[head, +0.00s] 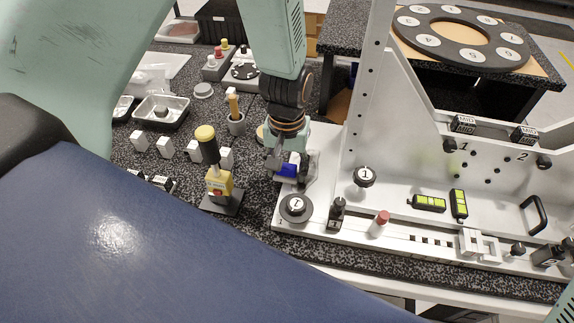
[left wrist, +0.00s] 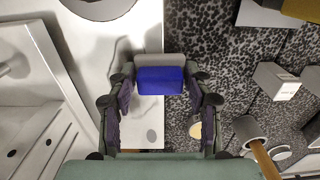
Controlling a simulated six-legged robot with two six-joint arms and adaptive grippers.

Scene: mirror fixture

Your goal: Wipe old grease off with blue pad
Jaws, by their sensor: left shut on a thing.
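My left gripper (head: 287,160) is low at the left end of the white fixture base (head: 330,250). It is shut on the blue pad (head: 287,170), which has a grey backing. In the left wrist view the pad (left wrist: 161,82) sits between the two dark fingers of the gripper (left wrist: 160,76), over the border between the white base (left wrist: 143,125) and the speckled bench. I cannot tell whether the pad touches the base. A small grey smudge (left wrist: 151,135) shows on the base there; I cannot tell if it is grease. My right gripper is out of view.
A yellow-topped plunger stand (head: 210,160) is left of the gripper, with small white blocks (head: 165,147) and a cup (head: 236,124) holding a wooden-handled tool. The fixture's upright wall (head: 365,100) rises to the right.

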